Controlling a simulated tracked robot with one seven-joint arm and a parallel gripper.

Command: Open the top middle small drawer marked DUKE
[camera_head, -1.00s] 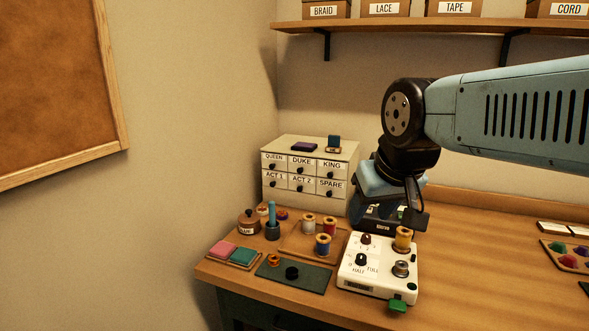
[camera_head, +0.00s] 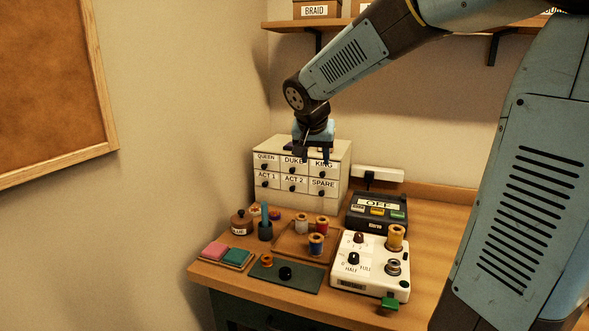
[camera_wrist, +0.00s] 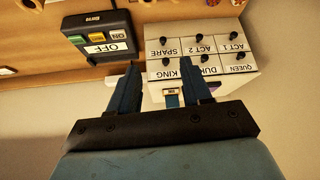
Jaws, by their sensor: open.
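The white drawer cabinet (camera_head: 333,198) stands at the back of the table with two rows of small labelled drawers. The DUKE drawer (camera_head: 289,168) is top middle, between QUEEN and KING, and looks shut. My gripper (camera_head: 313,157) is open and points down at the cabinet's upper front, partly covering the DUKE and KING labels. In the wrist view, which is upside down, my gripper (camera_wrist: 160,66) is open with nothing between the fingers. The DUKE drawer (camera_wrist: 216,62) there lies beside the right-hand finger, which hides part of its label. Its dark knob (camera_wrist: 201,59) shows.
A dark box marked OFF (camera_head: 370,222) and a white box with dials (camera_head: 376,250) stand right of the cabinet. Thread spools on a tray (camera_head: 290,250), a brown pot (camera_head: 241,222) and colored pads (camera_head: 237,256) stand in front. A shelf (camera_head: 283,26) hangs above.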

